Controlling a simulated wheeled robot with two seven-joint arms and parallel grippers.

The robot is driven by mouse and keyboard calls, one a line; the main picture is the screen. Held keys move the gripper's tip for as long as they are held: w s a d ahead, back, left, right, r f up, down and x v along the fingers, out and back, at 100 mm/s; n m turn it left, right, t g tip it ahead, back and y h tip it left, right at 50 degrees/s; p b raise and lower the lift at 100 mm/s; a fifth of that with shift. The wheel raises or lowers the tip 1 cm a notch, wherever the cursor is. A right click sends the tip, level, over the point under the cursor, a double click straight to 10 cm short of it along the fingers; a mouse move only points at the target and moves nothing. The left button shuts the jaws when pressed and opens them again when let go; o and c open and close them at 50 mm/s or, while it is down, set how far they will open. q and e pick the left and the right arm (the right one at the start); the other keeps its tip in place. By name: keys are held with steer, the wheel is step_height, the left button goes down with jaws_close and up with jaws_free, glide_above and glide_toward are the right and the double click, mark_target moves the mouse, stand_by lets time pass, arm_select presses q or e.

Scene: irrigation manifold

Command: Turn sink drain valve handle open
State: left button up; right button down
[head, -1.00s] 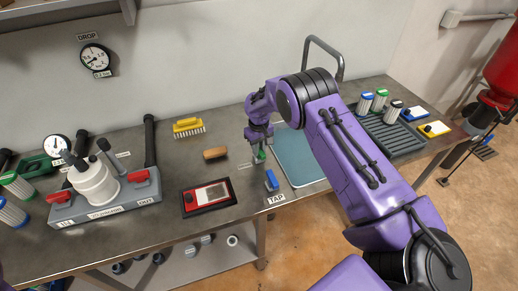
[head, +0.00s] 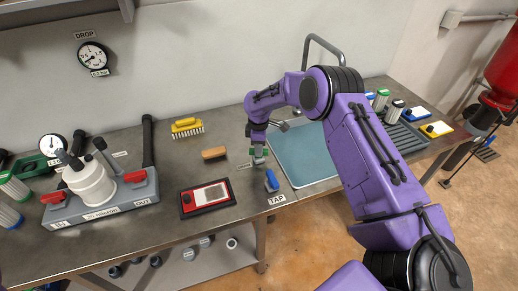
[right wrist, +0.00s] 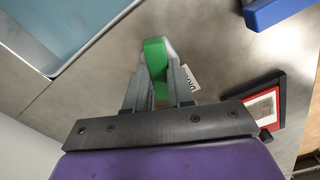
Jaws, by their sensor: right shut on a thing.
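A green handle (right wrist: 155,58) stands between my right gripper's two grey fingers in the right wrist view. My right gripper (head: 258,157) is shut on it, pointing down at the bench just left of the sink. In the head view the fingers cover most of the handle, and bits of green show beside them. A white label (right wrist: 191,84) with dark letters is partly hidden behind a finger. The blue-grey sink basin (head: 308,165) is to the right. My left gripper is not in view.
A blue handle (head: 271,181) with a TAP label (head: 277,200) is close in front of my gripper. The faucet (head: 325,45) rises behind the sink.

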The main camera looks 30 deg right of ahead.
steer(key=shift+n+b, duration=0.35)
steer(key=shift+n, duration=1.95)
steer(key=shift+a, duration=0.1)
steer(key=c, duration=1)
jaws_free()
step_height(320, 180, up, 10)
steer(key=shift+r+b, duration=0.2)
steer(key=shift+b, duration=0.7)
